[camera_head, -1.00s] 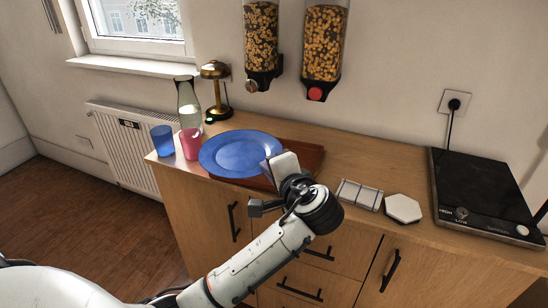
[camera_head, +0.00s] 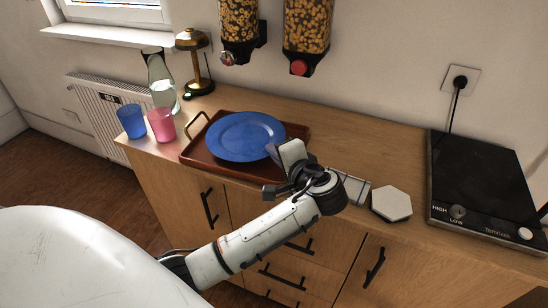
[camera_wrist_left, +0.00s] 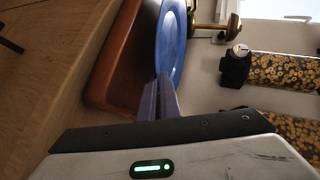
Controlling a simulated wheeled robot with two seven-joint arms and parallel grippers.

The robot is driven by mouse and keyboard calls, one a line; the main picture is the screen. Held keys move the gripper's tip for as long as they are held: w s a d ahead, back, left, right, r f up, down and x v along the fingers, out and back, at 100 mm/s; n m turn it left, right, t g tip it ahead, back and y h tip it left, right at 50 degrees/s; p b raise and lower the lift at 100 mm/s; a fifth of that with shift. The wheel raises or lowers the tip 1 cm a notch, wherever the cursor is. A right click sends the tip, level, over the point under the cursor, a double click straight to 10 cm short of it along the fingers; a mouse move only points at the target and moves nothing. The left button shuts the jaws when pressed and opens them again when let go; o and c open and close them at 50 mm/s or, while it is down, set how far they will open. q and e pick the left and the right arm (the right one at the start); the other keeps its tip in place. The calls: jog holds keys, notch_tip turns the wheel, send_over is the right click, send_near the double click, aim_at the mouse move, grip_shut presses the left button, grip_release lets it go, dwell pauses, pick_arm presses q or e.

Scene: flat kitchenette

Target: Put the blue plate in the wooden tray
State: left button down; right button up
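The blue plate (camera_head: 240,133) is over the reddish-brown wooden tray (camera_head: 198,161) on the counter, within its outline in the head view. My left gripper (camera_head: 275,153) is shut on the plate's near right rim. In the left wrist view the fingers (camera_wrist_left: 159,100) pinch the edge of the plate (camera_wrist_left: 172,45), with the tray (camera_wrist_left: 118,65) close beside it. The plate is at or just above the tray; I cannot tell whether it touches the tray floor. My right gripper is not in view.
A blue cup (camera_head: 131,121), a pink cup (camera_head: 161,125), a glass carafe (camera_head: 161,82) and a brass lamp (camera_head: 196,60) stand left of the tray. A white hexagonal piece (camera_head: 391,203) and a black hob (camera_head: 480,185) are to the right. Cereal dispensers (camera_head: 306,35) hang above.

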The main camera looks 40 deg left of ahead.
pick_arm(q)
jog(key=shift+f, duration=1)
jog(key=c, duration=2.3)
grip_release()
jog(key=shift+f, duration=0.1)
jog(key=v, duration=1.2)
